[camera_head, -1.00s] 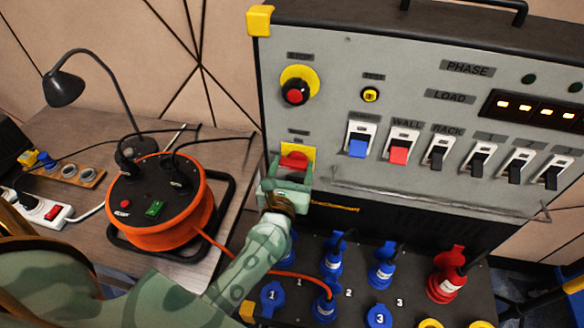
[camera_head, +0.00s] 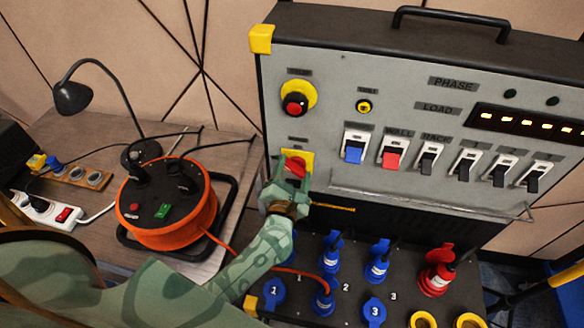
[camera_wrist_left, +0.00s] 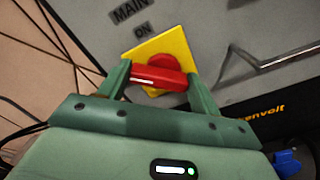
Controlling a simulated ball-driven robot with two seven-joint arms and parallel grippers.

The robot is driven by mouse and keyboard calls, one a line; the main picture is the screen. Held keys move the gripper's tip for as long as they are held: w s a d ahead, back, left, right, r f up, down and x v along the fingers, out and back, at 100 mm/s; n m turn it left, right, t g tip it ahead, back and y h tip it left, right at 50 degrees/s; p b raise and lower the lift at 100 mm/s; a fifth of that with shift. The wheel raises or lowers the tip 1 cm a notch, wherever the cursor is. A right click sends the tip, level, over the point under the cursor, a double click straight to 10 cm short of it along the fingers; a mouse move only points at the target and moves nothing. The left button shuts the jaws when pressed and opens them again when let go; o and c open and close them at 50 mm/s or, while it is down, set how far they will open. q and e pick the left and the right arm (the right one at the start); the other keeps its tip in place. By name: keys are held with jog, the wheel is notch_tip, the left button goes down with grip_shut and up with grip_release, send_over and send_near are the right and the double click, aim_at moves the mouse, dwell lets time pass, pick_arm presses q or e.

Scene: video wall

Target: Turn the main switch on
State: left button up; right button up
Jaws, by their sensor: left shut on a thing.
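The main switch is a red rotary handle (camera_wrist_left: 158,77) on a yellow square plate (camera_wrist_left: 170,50), below the labels MAIN and ON in the left wrist view. In the head view the red handle (camera_head: 296,165) sits at the lower left of the grey panel, under the red stop button (camera_head: 295,103). My left gripper (camera_head: 290,178) is at the handle, its green fingers on either side of it. In the left wrist view the left gripper (camera_wrist_left: 157,85) is shut on the handle, which lies nearly level there, slightly tilted. My right gripper is not in view.
Blue and red plugs (camera_head: 436,272) fill the socket box below. An orange cable reel (camera_head: 165,215) and a lamp (camera_head: 72,97) stand on the table at left.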

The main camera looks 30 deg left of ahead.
pick_arm(q)
jog(key=m+p, duration=0.1)
jog(key=m, duration=0.1)
jog(key=m+p, duration=0.2)
jog(key=m, duration=0.1)
jog(key=shift+d+r, duration=0.15)
jog(key=shift+d, duration=0.05)
jog(key=shift+w+d+f+m+p, duration=0.1)
jog(key=shift+m+p, duration=0.4)
jog(key=shift+m, duration=0.75)
jog(key=shift+f+m+p, duration=0.1)
jog(key=shift+m+p, duration=0.35)
jog(key=shift+m, duration=0.8)
jog(key=o, duration=1)
jog(key=v, duration=1.6)
jog(key=shift+s, duration=0.2)
